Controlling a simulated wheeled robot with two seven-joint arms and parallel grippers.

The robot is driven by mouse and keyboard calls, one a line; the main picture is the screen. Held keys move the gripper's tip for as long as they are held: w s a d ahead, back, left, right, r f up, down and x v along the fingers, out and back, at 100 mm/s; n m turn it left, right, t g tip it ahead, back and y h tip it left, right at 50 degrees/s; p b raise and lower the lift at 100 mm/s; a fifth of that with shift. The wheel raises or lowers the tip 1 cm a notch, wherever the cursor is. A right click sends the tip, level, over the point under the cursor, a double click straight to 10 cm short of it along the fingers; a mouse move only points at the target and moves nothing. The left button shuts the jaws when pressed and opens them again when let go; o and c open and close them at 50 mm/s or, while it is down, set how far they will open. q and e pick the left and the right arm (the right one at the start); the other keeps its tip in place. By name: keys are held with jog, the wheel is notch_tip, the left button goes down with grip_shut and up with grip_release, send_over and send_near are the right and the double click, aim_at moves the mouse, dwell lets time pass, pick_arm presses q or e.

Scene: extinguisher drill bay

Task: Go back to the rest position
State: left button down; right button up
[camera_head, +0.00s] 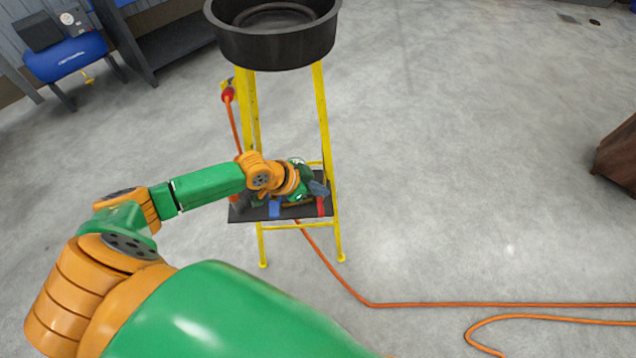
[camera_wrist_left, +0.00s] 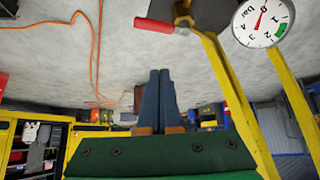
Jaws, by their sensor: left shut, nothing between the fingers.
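My left gripper (camera_head: 318,188) reaches in from the left over the small dark shelf (camera_head: 244,214) of the yellow stand. It partly covers what is on that shelf. In the left wrist view its two dark blue fingers (camera_wrist_left: 158,98) are together with nothing between them. My right gripper is in neither view.
The yellow stand (camera_head: 323,120) carries a round black pan (camera_head: 277,47) on top. An orange hose (camera_head: 500,304) runs across the floor. A pressure gauge (camera_wrist_left: 262,20) and a red handle (camera_wrist_left: 160,26) show close by in the wrist view. A blue compressor tank (camera_head: 66,57) stands back left.

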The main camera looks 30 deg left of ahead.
pick_arm(q)
jog(key=shift+s+a+r, duration=0.2)
jog(key=shift+r, duration=0.35)
jog(key=s+d+f+g, duration=0.1)
jog(key=s+d, duration=0.7)
jog(key=d, duration=0.1)
jog(key=s+a+n+g+y, duration=0.2)
jog(key=s+a+n+y, duration=0.3)
jog(key=s+a, duration=0.4)
jog(key=s+f+g, duration=0.1)
jog(key=s+f, duration=0.2)
jog(key=f, duration=0.8)
jog(key=s+f, duration=0.3)
jog(key=f, duration=0.7)
jog(key=s+f+g, duration=0.1)
jog(key=s+f, duration=0.4)
jog(key=s, duration=0.4)
jog(key=shift+a+f, duration=0.35)
